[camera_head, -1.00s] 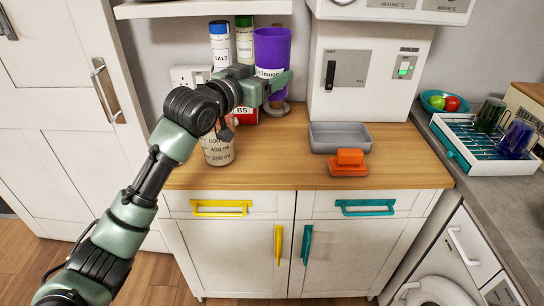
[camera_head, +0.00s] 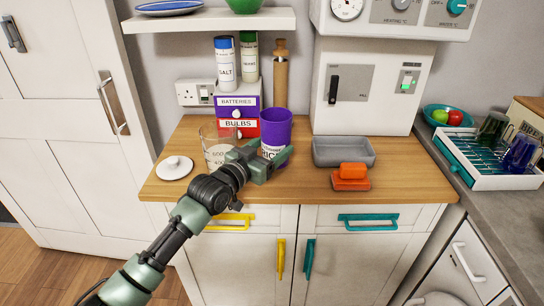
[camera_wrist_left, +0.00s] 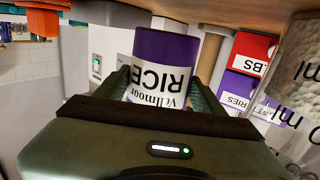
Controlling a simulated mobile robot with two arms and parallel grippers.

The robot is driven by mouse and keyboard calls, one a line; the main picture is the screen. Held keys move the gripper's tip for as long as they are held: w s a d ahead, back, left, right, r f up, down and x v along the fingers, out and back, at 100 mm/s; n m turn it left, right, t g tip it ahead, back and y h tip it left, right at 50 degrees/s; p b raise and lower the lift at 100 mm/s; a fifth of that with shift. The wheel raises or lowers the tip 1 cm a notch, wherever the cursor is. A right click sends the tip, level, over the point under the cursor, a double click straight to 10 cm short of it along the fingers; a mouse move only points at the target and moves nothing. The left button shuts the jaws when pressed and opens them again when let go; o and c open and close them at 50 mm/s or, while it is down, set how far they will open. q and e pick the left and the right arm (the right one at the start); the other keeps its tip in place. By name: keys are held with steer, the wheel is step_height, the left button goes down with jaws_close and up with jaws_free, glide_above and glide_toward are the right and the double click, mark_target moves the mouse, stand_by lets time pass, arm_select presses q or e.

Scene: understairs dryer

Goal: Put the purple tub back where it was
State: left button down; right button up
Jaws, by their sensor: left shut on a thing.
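The purple tub (camera_head: 276,127) is a cylinder with a white label reading RICE. My left gripper (camera_head: 268,161) is shut on the lower part of the tub, coming from the front left. The left wrist view shows the tub (camera_wrist_left: 162,62) between the two fingers, its label upside down in that picture. The tub looks upright; whether its base touches the worktop is hidden by the gripper. My right gripper is not in view.
A clear measuring jug (camera_head: 217,150) stands just left of the gripper, and a white lid (camera_head: 174,168) lies farther left.

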arm_select(q)
step_height(320, 180, down, 3)
steer(key=shift+r, duration=0.1)
steer(key=shift+c, duration=1)
jaws_free()
steer(key=shift+f, duration=0.25)
